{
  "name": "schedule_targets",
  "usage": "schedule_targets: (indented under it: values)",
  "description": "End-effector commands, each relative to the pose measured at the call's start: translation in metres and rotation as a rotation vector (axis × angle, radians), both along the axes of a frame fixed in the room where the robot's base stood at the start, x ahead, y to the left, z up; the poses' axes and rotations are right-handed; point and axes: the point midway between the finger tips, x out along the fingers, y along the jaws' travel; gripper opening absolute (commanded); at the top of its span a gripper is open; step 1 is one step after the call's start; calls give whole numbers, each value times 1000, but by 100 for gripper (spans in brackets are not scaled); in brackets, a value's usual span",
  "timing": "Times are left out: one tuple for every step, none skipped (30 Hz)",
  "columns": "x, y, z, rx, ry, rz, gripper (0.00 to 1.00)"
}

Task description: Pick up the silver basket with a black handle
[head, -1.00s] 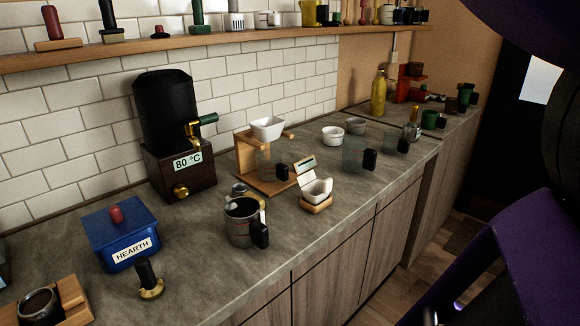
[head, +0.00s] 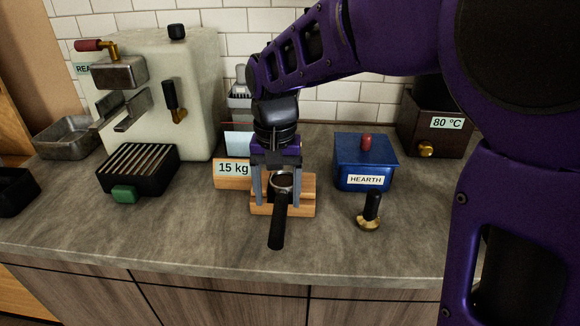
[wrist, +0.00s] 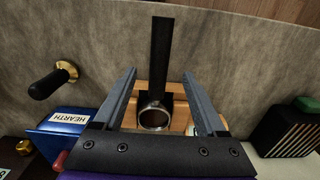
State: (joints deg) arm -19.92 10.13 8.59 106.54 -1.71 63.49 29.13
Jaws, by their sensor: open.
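The silver basket (head: 284,181) with its black handle (head: 278,222) rests on a small wooden stand (head: 307,208) on the counter. Its handle points toward the counter's front edge. My gripper (head: 277,196) is open above the stand, pointing down, with one finger on each side of the basket. In the wrist view, the basket (wrist: 153,118) and its handle (wrist: 160,55) lie between the open fingers of my gripper (wrist: 159,74), with a visible gap on both sides. I cannot tell the exact height of the fingertips relative to the basket.
A blue box labelled HEARTH (head: 364,173) and a black-handled tamper (head: 370,212) stand to the right. A wooden block labelled 15 kg (head: 232,176) is close on the left. A cream machine (head: 190,90) and slatted black tray (head: 138,172) are farther left. The front counter is clear.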

Motion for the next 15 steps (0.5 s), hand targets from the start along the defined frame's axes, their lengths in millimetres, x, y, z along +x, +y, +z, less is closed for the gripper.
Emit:
schedule_targets:
  values:
    - [0, 0, -3, 0, 0, 0, 74]
    - [0, 0, -4, 0, 0, 0, 74]
    - [0, 0, -7, 0, 0, 0, 74]
    - [0, 0, -10, 0, 1, 0, 74]
    - [0, -1, -14, -1, 2, 0, 74]
    - [0, -1, -20, -1, 3, 0, 74]
    - [1, -1, -25, -1, 3, 0, 74]
    - [1, -1, -30, -1, 2, 0, 74]
    - [1, -2, -37, -1, 3, 0, 74]
    - [2, -2, -41, -1, 2, 0, 74]
    - [1, -2, -45, -1, 3, 0, 74]
    - [1, -1, -49, -1, 3, 0, 74]
    - [2, -1, -51, 0, 1, 0, 74]
    - [2, -1, -53, 0, 1, 0, 74]
    - [2, -1, -55, 0, 0, 0, 74]
